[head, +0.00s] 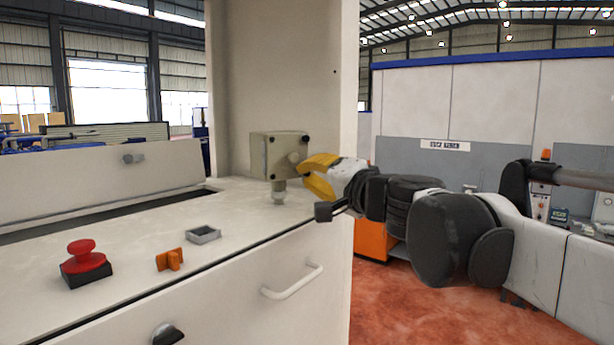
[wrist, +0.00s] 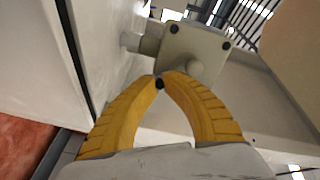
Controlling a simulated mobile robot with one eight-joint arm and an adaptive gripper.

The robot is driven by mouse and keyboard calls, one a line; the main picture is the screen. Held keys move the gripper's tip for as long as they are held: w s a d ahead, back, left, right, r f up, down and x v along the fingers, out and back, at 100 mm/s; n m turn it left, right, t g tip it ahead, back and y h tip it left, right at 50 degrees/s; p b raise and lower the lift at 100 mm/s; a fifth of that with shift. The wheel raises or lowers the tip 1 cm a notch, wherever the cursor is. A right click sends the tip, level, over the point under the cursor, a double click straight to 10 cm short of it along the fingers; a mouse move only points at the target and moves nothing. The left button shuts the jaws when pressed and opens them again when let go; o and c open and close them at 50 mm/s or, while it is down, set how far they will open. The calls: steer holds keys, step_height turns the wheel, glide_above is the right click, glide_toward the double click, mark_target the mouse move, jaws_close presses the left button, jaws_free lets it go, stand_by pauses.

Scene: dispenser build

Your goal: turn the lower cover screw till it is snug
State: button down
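The grey junction box (head: 262,158) stands on the white cabinet top against the beige column. It also shows in the wrist view (wrist: 190,42), with its cover facing me, a round knob in the middle and dark screws at the corners. The lower cover screw (wrist: 160,84) is a small dark head right at my fingertips. My gripper (head: 308,166) has yellow fingers that come together at the cover. In the wrist view my fingers (wrist: 163,77) close around that screw, though the exact contact is partly hidden.
On the cabinet top (head: 130,235) are a red emergency button (head: 84,257), an orange part (head: 169,259) and a small grey frame (head: 203,234). A white handle (head: 292,282) sticks out of the cabinet front. The red floor to the right is open.

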steer(key=shift+m, duration=2.2)
steer(key=c, duration=1.5)
jaws_free()
steer(key=shift+d, duration=0.1)
steer(key=shift+s, duration=0.1)
steer(key=v, duration=1.2)
